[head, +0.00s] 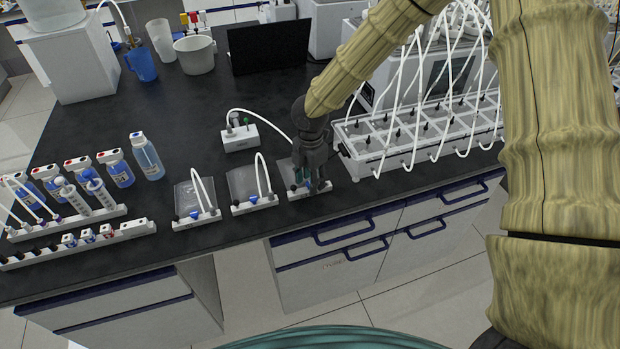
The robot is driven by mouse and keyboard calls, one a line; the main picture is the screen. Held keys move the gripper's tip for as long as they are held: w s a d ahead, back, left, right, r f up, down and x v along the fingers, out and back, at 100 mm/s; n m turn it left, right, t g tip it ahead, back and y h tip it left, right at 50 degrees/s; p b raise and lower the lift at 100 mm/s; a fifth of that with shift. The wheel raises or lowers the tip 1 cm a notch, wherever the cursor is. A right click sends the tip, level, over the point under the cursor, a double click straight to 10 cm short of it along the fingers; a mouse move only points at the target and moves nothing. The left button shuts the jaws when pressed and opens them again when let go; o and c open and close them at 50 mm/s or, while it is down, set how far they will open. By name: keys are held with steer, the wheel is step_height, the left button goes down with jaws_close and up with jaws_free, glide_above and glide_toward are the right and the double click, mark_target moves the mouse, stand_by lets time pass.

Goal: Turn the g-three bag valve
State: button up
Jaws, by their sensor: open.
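Three flat clear bags lie in a row near the front edge of the black bench, each on a white strip with a blue valve. The left bag (187,196) and the middle bag (242,184) are in plain view, with white tubes arching to them. My gripper (312,184) points down over the right bag (287,172), its fingers at that bag's white strip (297,194). It is open. The valve there is mostly hidden by the fingers, and I cannot tell whether they touch it. I cannot read any label that says which bag is g-three.
A white box (240,137) with a tube stands behind the bags. A white reactor rack (420,135) with many tubes is close on the right. Bottles (146,158) and syringes stand at left. Drawers (340,245) are below the bench edge.

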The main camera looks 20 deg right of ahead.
steer(key=shift+c, duration=0.4)
jaws_close()
steer(key=m, duration=0.4)
steer(key=shift+m, duration=0.3)
steer(key=m, duration=0.4)
steer(key=shift+m+p, duration=0.3)
steer(key=m, duration=0.4)
steer(key=shift+m+p, duration=0.3)
steer(key=shift+m, duration=2)
